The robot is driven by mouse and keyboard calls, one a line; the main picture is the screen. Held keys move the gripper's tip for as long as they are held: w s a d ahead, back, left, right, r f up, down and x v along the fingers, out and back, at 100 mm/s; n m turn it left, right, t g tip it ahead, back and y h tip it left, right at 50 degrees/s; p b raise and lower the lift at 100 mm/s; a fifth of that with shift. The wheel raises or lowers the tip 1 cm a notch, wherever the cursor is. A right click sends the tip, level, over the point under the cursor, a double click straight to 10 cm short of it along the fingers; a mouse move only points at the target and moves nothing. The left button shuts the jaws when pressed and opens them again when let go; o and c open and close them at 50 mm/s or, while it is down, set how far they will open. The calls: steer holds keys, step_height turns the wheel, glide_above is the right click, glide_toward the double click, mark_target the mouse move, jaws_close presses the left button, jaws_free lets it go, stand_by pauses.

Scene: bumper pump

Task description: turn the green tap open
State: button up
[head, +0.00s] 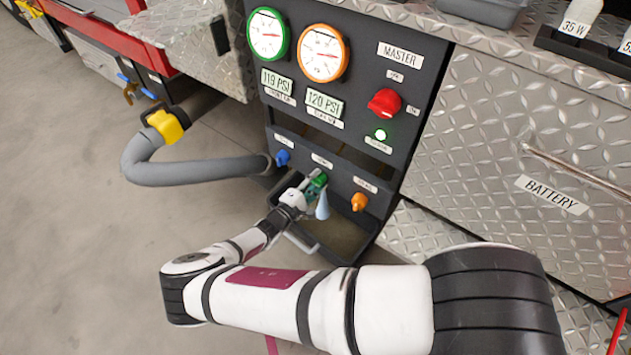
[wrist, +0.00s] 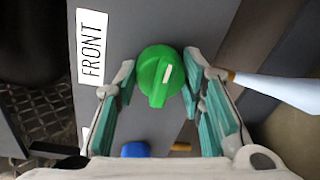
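The green tap (wrist: 158,78) is a round knob with a raised grip bar and a white mark on its upper right. It sits on the dark pump panel (wrist: 215,30), beside a white FRONT label (wrist: 92,48). My gripper (wrist: 160,70) is open, with one teal-padded finger on each side of the knob. The right finger is very close to the knob; I cannot tell whether it touches. In the head view the green tap (head: 317,182) is partly hidden by my gripper (head: 306,188).
A pale blue cone (wrist: 280,88), perhaps water, extends from a small outlet beside the tap. A blue tap (head: 283,157) and an orange tap (head: 359,201) flank the green one. A grey hose (head: 200,171) lies left. A red master knob (head: 384,102) is above.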

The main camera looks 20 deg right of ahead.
steer(key=o, duration=0.4)
steer(key=shift+a, duration=0.1)
steer(key=v, duration=1.2)
